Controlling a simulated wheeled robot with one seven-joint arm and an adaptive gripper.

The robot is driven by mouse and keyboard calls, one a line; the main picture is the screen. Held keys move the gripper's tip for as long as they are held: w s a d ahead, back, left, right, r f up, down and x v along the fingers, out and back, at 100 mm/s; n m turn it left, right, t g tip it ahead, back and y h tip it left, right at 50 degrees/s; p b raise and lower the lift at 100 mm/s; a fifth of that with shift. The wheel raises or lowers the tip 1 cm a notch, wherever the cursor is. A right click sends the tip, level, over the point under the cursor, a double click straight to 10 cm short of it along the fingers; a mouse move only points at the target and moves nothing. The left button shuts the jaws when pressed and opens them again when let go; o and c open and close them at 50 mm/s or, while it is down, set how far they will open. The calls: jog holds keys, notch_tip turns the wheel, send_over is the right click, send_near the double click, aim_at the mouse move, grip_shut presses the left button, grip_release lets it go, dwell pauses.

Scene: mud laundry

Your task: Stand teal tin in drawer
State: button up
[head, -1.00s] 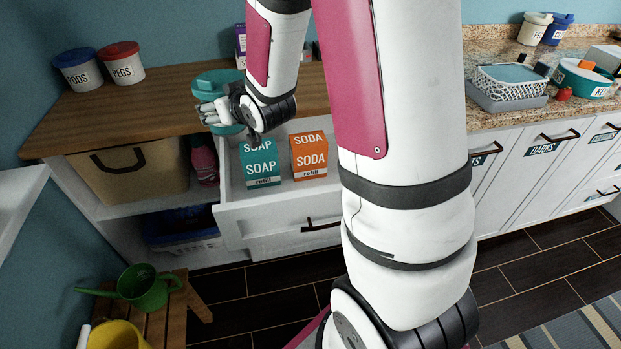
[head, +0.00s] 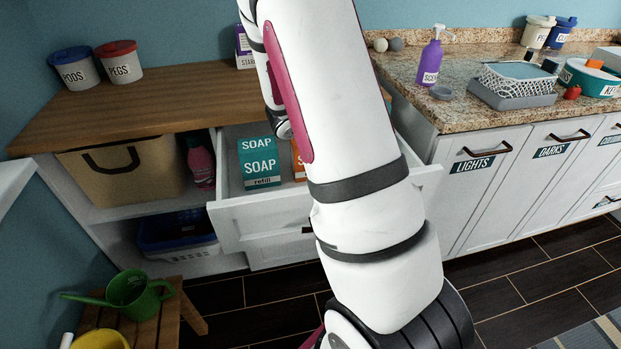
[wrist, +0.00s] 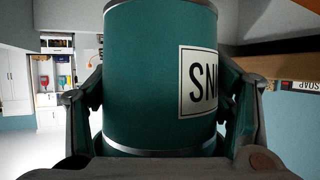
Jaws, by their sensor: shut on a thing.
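My gripper (wrist: 160,98) is shut on the teal tin (wrist: 145,60), with a finger on each side in the wrist view. The tin has a white label starting "SN" and looks upright in that view; its top is cut off. In the head view my arm hides both tin and gripper. The open white drawer (head: 262,213) is below the wooden counter. A teal soap box (head: 260,165) stands in it, and an orange soda box (head: 297,165) beside it is mostly hidden by my arm.
The wooden counter (head: 160,105) overhangs the drawer's back. Pods (head: 75,70) and pegs (head: 121,63) tubs stand on it at left, a starch box (head: 243,48) at the back. The granite counter (head: 420,110) is at right.

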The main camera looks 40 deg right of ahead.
jog(key=s+f+m+g, duration=0.2)
jog(key=s, duration=0.1)
jog(key=shift+a+f+y+b, duration=0.1)
jog(key=shift+a+y+b, duration=0.05)
jog(key=shift+y+b, duration=0.15)
jog(key=shift+s+f+b, duration=0.15)
jog(key=shift+f+b, duration=0.95)
jog(key=shift+f, duration=3.75)
jog(key=shift+f, duration=0.2)
jog(key=o, duration=1)
jog(key=shift+r, duration=0.15)
